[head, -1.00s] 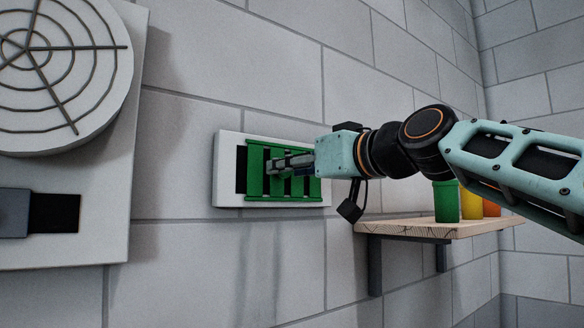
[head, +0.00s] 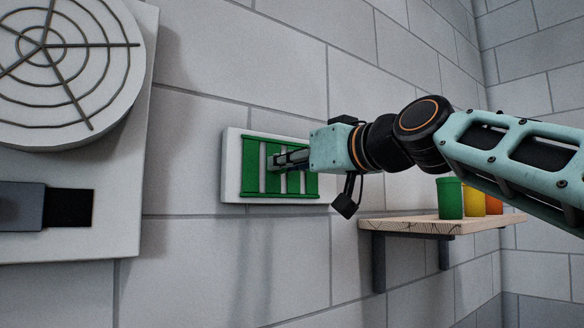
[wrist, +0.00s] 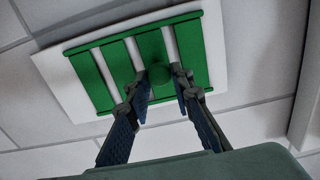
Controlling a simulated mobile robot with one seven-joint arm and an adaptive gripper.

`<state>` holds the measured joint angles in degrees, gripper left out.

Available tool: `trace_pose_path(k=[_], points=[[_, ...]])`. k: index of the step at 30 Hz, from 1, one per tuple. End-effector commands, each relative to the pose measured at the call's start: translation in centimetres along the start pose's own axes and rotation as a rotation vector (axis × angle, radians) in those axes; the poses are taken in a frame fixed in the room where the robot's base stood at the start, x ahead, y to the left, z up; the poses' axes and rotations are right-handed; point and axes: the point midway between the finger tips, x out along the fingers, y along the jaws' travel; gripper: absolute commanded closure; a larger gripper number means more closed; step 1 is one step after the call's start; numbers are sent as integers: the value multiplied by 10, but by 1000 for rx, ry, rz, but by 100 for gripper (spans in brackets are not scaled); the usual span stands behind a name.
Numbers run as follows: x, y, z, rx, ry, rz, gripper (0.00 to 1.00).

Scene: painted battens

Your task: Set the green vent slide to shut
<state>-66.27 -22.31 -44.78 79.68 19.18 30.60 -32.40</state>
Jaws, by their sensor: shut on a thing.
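The green vent slide (head: 250,168) is a slatted green plate on a white wall frame (head: 231,165). In the head view its slats alternate with white bars, and no dark opening shows where the arm leaves it visible. The wrist view shows the slide (wrist: 190,55) and white frame (wrist: 55,75) from close up, with a round green knob (wrist: 158,82) on a slat. My gripper (head: 273,161) is at the slide, its two fingers on either side of the knob, shut on it. It also shows in the wrist view (wrist: 165,88). My fingers hide part of the slats.
A wooden shelf (head: 425,228) on brackets holds green (head: 449,199), yellow (head: 473,201) and orange (head: 493,205) containers below my arm. At left are a round grille (head: 60,70) and a grey block (head: 20,207) beside a dark slot. The wall between is clear.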

Motion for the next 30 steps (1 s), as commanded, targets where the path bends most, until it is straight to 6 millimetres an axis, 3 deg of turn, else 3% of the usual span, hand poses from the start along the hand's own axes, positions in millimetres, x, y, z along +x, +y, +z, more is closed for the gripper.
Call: trace_pose_path(k=[8,9,14,23,30], points=[[1,-6,0,1,-3,-9,100],[1,-6,0,1,-3,-9,78],[1,-6,1,1,-3,-9,62],[-1,-4,0,1,-1,-6,62],[-27,-1,0,1,1,-2,62]])
